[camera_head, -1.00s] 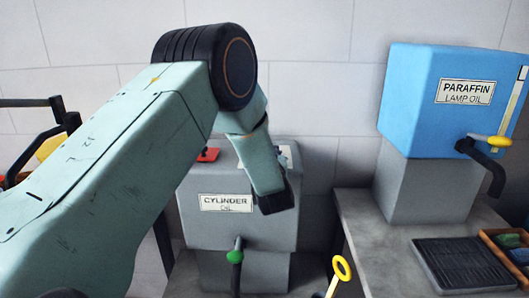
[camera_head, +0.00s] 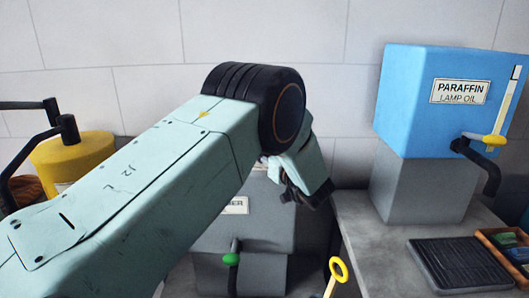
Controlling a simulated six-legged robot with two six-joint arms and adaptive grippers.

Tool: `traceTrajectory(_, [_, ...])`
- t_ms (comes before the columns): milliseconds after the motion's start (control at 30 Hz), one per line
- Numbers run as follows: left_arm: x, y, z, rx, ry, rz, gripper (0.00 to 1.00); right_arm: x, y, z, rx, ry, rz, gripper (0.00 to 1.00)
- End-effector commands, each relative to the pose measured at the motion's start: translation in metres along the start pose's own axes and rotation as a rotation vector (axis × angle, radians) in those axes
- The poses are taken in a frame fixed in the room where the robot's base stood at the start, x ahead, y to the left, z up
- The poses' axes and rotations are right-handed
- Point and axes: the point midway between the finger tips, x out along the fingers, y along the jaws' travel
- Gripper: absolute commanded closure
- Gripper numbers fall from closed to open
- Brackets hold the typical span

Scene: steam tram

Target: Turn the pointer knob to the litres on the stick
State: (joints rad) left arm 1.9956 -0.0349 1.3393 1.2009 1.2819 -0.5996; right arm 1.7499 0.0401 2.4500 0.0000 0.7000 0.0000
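My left arm crosses the view from the lower left, and its gripper (camera_head: 308,196) hangs in front of the grey cylinder oil tank. The fingers are small and dark, and I cannot tell whether they are open or shut. The grey tank (camera_head: 262,262) is largely hidden by the arm, with only part of its label (camera_head: 236,206) showing. A tap with a green knob (camera_head: 232,259) is on its front. I cannot make out a pointer knob or a dipstick for certain. My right gripper is not in view.
A blue paraffin lamp oil tank (camera_head: 440,125) stands on a grey block at the right, with a yellow-handled tap (camera_head: 487,139). A black ribbed tray (camera_head: 458,264) and a wooden box (camera_head: 500,245) lie on the counter. A yellow container (camera_head: 85,155) stands at the left.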

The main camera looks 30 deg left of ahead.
Motion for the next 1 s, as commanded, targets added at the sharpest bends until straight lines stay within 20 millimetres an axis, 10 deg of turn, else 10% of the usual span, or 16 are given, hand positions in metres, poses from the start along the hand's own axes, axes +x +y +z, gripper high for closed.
traceTrajectory(267, [0.001, 0.001, -0.005, -0.006, 0.008, 0.000, 1.00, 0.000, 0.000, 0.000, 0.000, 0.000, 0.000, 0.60])
traceTrajectory(300, [0.002, 0.001, -0.005, -0.006, 0.008, 0.000, 0.69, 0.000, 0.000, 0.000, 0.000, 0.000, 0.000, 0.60])
traceTrajectory(567, [0.001, 0.000, -0.003, -0.003, 0.004, 0.000, 0.47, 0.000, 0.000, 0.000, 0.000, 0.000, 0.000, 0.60])
traceTrajectory(1000, [-0.012, 0.001, -0.001, -0.001, 0.002, 0.003, 0.46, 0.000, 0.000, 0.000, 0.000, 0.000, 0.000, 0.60])
